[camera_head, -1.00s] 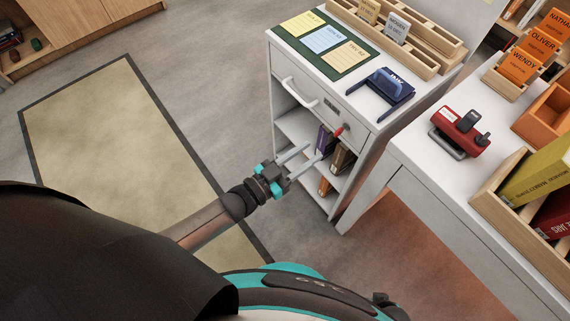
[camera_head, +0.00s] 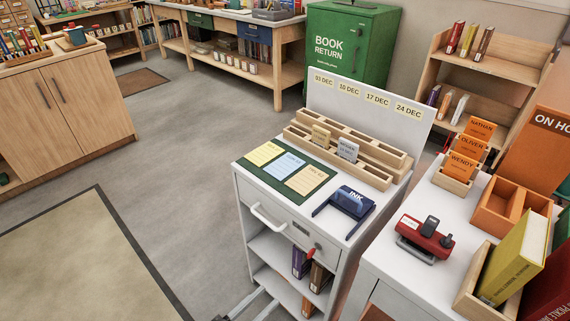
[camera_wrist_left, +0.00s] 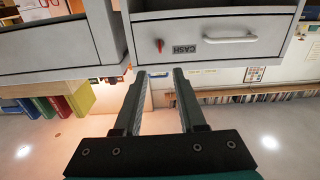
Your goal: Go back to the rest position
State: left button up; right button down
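My left gripper (camera_head: 254,303) shows only by its grey fingers at the bottom edge of the head view, in front of the white cabinet's lower part. In the left wrist view the fingers (camera_wrist_left: 160,75) are apart with nothing between them. That view shows a white drawer (camera_wrist_left: 270,52) with a CASH label, a handle and a red key, just beyond the fingertips. My right gripper is in neither view.
The white cabinet (camera_head: 246,192) holds cards, a wooden rack (camera_head: 372,178) and a blue ink holder (camera_head: 349,203). A white desk (camera_head: 388,262) with a red stamper (camera_head: 424,238) stands at right. Grey floor (camera_head: 170,180) is open at left.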

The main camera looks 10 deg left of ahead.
pick_arm(q)
jog(key=s+a+f+n+g+y, duration=0.25)
jog(key=s+a+f+y, duration=0.2)
jog(key=f, duration=0.45)
jog(key=s+a+f+n+g+y, duration=0.1)
jog(key=s+a+f+g+y, duration=0.25)
jog(key=a+f, duration=0.45)
jog(key=s+f+g+y, duration=0.1)
jog(key=s+f+g, duration=0.2)
jog(key=s+f, duration=0.2)
jog(key=s+a+f+n+g+y, duration=0.1)
jog(key=s+f+g+y, duration=0.1)
jog(key=s, duration=0.8)
notch_tip(320, 180, down, 3)
jog(key=shift+a+r+g+p, duration=0.15)
jog(key=shift+a+g+p, duration=0.2)
jog(key=shift+g, duration=0.25)
jog(key=shift+s, duration=0.1)
